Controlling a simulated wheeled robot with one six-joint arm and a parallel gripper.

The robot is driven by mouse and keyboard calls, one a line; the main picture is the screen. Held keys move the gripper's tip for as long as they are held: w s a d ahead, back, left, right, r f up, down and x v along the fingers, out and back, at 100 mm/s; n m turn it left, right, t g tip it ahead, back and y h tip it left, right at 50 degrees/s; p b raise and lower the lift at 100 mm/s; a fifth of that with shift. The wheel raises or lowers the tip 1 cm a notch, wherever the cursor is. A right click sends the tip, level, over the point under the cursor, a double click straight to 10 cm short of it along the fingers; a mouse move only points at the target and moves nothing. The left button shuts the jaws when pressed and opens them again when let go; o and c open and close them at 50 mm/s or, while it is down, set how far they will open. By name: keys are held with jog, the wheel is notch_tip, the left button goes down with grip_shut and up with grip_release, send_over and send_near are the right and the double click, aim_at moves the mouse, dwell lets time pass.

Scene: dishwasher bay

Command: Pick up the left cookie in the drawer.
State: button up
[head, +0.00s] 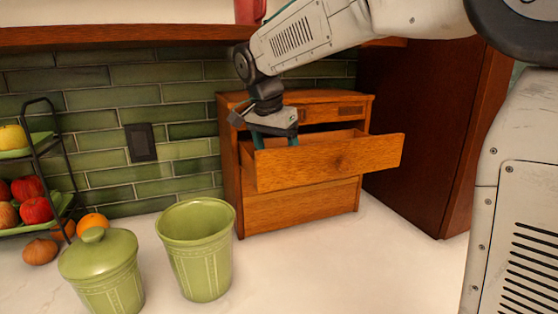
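The small wooden chest (232,165) stands on the counter against the tiled wall. Its upper drawer (330,162) is pulled out. My gripper (274,138) points down at the left part of this open drawer. Its two teal fingers stand clearly apart, and their lower ends reach to the drawer's rim or just inside. The drawer's front panel hides the inside, so no cookie shows. I cannot see anything between the fingers.
A green lidless canister (197,255) stands in front of the chest. A green lidded jar (102,268) is left of it. A fruit rack (55,160) stands at far left, with loose fruit beside it. The counter right of the canister is clear.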

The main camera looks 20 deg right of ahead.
jog(key=c, duration=0.7)
